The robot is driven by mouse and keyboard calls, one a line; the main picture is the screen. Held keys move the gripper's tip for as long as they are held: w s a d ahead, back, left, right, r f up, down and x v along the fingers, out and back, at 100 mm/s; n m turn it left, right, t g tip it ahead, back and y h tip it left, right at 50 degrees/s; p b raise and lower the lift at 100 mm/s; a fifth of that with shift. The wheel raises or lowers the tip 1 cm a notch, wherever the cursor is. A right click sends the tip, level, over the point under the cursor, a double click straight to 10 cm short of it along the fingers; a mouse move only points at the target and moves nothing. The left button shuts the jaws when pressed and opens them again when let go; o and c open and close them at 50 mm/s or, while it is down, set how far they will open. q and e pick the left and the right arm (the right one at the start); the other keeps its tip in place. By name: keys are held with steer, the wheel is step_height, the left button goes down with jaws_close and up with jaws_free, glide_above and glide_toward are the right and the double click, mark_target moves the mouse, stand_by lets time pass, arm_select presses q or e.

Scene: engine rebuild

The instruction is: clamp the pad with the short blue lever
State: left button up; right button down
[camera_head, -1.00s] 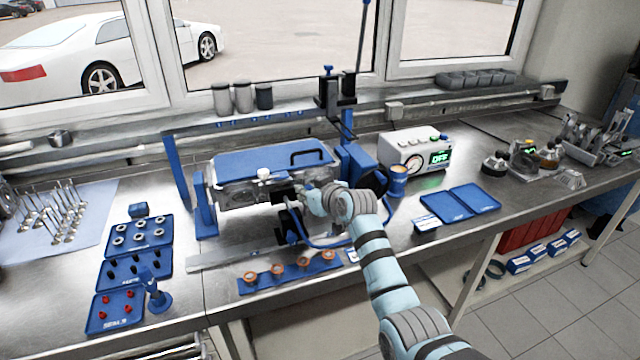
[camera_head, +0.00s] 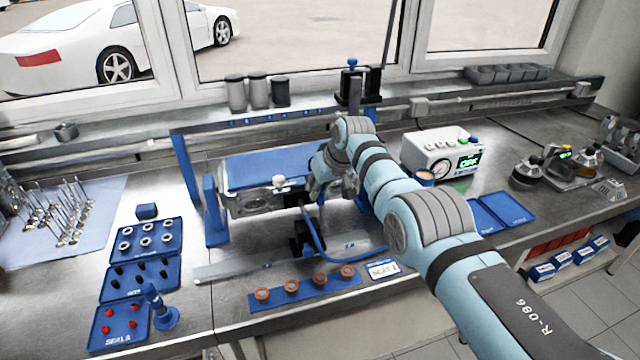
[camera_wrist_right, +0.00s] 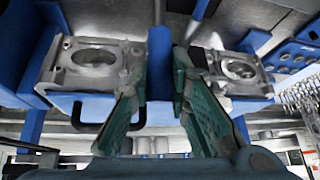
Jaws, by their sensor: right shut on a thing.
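My right gripper (camera_head: 322,182) is at the right part of the engine fixture in the head view, partly hidden by its own wrist. In the right wrist view its green fingers (camera_wrist_right: 155,95) are on either side of a blue bar, the lever (camera_wrist_right: 160,65), and are shut on it. Grey machined blocks with round openings (camera_wrist_right: 92,65) show left and right of the bar. In the head view a black clamp part, seemingly the pad (camera_head: 301,238), stands below the gripper, beside a bent blue rod (camera_head: 314,236). Whether the pad presses on anything cannot be told. My left gripper is not in view.
A blue strip with copper-coloured rings (camera_head: 318,285) lies in front of the fixture. Blue parts trays (camera_head: 139,274) and a small blue stand (camera_head: 164,313) are to the left. A gauge box (camera_head: 440,150) stands behind my right arm.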

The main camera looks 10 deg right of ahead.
stand_by(0.3)
steer(key=c, duration=1.5)
jaws_free()
steer(key=shift+w, duration=0.15)
steer(key=shift+f, duration=0.1)
